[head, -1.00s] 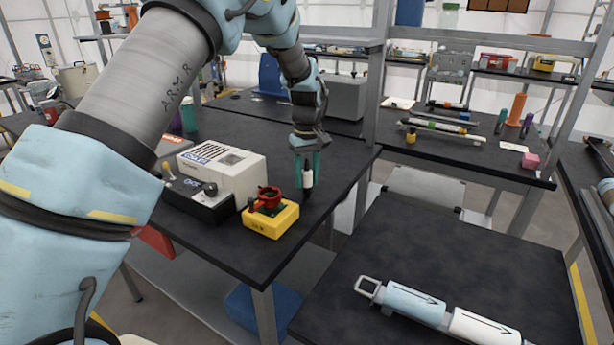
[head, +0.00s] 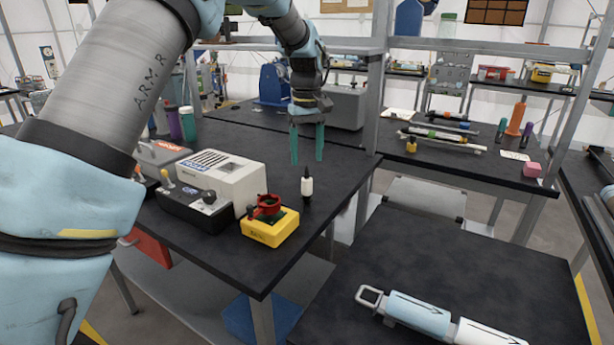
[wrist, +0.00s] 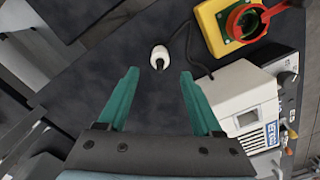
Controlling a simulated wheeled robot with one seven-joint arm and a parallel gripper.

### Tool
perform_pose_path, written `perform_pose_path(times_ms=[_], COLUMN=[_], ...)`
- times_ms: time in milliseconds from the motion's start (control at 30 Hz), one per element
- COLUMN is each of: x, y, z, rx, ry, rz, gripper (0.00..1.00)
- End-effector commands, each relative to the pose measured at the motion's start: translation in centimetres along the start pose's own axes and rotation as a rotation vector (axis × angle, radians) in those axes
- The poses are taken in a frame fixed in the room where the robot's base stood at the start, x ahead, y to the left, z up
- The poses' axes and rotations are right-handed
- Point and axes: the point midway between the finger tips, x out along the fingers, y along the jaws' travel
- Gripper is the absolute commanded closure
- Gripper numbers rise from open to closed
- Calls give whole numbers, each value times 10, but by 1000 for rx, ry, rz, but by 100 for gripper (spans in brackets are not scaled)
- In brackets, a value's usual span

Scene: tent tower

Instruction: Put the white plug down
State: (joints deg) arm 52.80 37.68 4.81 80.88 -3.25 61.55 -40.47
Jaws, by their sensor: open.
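The white plug (head: 307,187) stands upright on the dark table, black tip up, to the right of the yellow box with the red ring. It also shows from above in the wrist view (wrist: 160,53), with a black cable beside it. My gripper (head: 306,162) is open and empty, its teal fingers spread above and behind the plug in the head view. In the wrist view the gripper (wrist: 158,75) has the plug beyond its fingertips, roughly between them and touching neither.
The yellow box (head: 270,227) with a red ring and a white-and-black device (head: 222,182) stand left of the plug. The black table (head: 220,248) has bare room behind the plug. A light blue and white cylinder (head: 420,312) lies on the nearer right table.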

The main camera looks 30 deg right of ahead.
Motion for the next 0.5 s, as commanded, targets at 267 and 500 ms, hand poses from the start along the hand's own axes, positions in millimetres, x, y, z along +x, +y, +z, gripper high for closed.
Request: perform_pose_path(times_ms=[267,500], x=[-30,-32], y=[0,-3], z=[0,-1], rx=[0,-2], ry=[0,0], rz=[-1,-1], gripper=[34,34])
